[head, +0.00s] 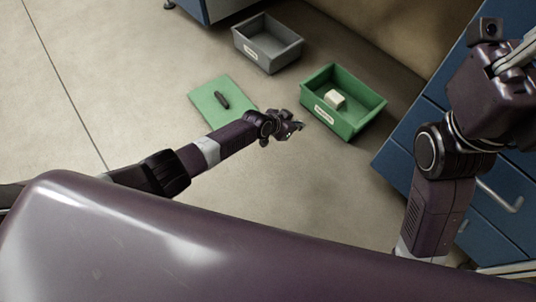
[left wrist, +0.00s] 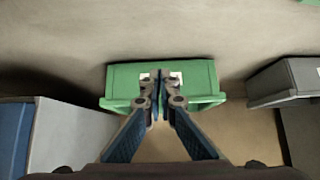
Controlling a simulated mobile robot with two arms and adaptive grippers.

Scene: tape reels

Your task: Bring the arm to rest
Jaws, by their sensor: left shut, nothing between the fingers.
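My left arm reaches in from the left in the head view. Its gripper (head: 297,127) is over the floor between the green mat and the green bin. In the left wrist view the fingers of the left gripper (left wrist: 160,76) are together with nothing between them, overlapping the green bin in the picture. I cannot tell the exact gap to the bin. My right arm stands folded at the right of the head view. Its gripper fingers do not show.
The green bin (head: 373,103) holds a pale block (head: 334,99). A grey bin (head: 268,58) stands behind, left of it. A dark object (head: 222,99) lies on the green mat (head: 207,106). Blue drawers (head: 401,159) stand at right. Floor at left is clear.

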